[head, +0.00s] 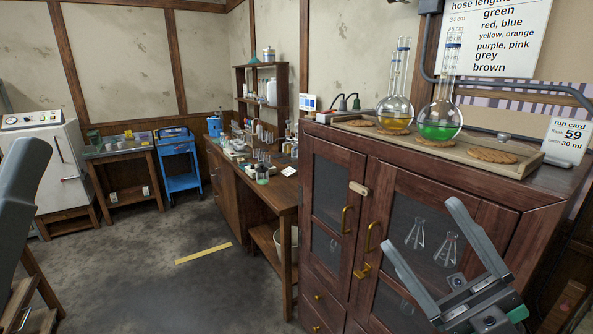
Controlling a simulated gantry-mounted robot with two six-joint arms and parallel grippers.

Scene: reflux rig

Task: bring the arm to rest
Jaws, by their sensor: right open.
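My right gripper (421,226) is at the lower right, in front of the glass doors of the dark wooden cabinet (540,222). Its two grey fingers are spread wide and nothing is between them. I cannot tell how far it is from the doors. A grey part of my left arm shows at the left edge; its gripper is out of view. On the cabinet top, a round flask with yellow liquid (394,114) and a round flask with green liquid (440,122) stand upright on cork rings on a wooden tray (468,157).
An empty cork ring (491,155) lies on the tray's right end. A run card (566,142) stands to its right. A cluttered wooden bench (284,196) stands left of the cabinet. A blue cart (180,182) is farther back. The floor (150,270) at centre left is clear.

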